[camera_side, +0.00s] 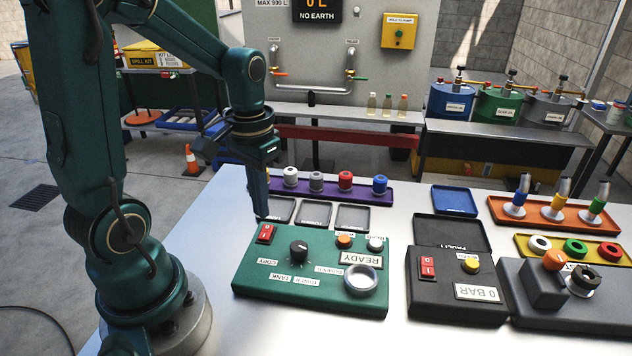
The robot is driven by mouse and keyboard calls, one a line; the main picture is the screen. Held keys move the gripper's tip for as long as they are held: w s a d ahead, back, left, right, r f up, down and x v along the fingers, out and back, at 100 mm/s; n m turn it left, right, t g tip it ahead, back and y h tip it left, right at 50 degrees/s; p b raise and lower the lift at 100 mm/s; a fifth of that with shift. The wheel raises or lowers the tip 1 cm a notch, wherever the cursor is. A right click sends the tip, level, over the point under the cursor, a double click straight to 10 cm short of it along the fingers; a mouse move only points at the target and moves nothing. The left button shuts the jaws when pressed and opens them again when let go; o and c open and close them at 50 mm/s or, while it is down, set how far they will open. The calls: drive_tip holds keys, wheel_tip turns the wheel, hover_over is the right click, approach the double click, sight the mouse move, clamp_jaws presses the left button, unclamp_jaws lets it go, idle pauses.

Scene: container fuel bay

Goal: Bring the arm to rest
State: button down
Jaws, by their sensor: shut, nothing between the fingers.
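My gripper (262,208) points down at the left part of the metal table (200,258). Its fingers are shut with nothing between them. The tips are just behind the back left corner of the green control box (250,283), close to the red switch (266,233). I cannot tell whether they touch the dark tray (280,212) beside them. My upper arm stands upright at the left and my forearm reaches to the right.
A purple rack (330,190) with several capped pieces stands behind the gripper. A black box (450,312), an orange rack (540,213) and a yellow rack (605,258) are at the right. The table's left front is bare. A display panel (318,12) stands behind.

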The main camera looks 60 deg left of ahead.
wheel_tip(320, 180, up, 2)
drive_tip(key=shift+r, duration=0.15)
idle(0.4)
drive_tip(key=s+d+r+m+t, duration=0.3)
drive_tip(key=s+d+r+t, duration=0.1)
drive_tip(key=d, duration=0.5)
drive_tip(key=shift+s+d+r+t, duration=0.2)
drive_tip(key=shift+r+t, duration=0.45)
drive_tip(key=shift+t, duration=0.15)
